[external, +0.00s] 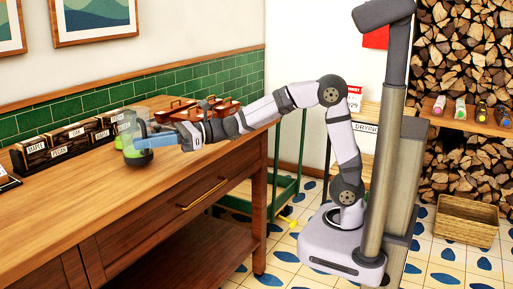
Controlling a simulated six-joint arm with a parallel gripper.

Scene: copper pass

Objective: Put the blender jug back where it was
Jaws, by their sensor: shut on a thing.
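The blender jug (133,121) is a clear, greenish vessel with a dark base, upright at the back-left part of the wooden counter. My gripper (146,137) reaches it from the right and is shut on it, with bluish fingers at its side. The jug's base (137,156) is at or very near the counter top (95,195); I cannot tell whether it touches. The gripper hides part of the jug's side.
Dark wooden boxes with labels (68,140) stand behind and left of the jug. A reddish-brown tray with handles (197,109) sits behind my arm. The front of the counter is clear. A green cart (285,190) stands beyond the counter's right end.

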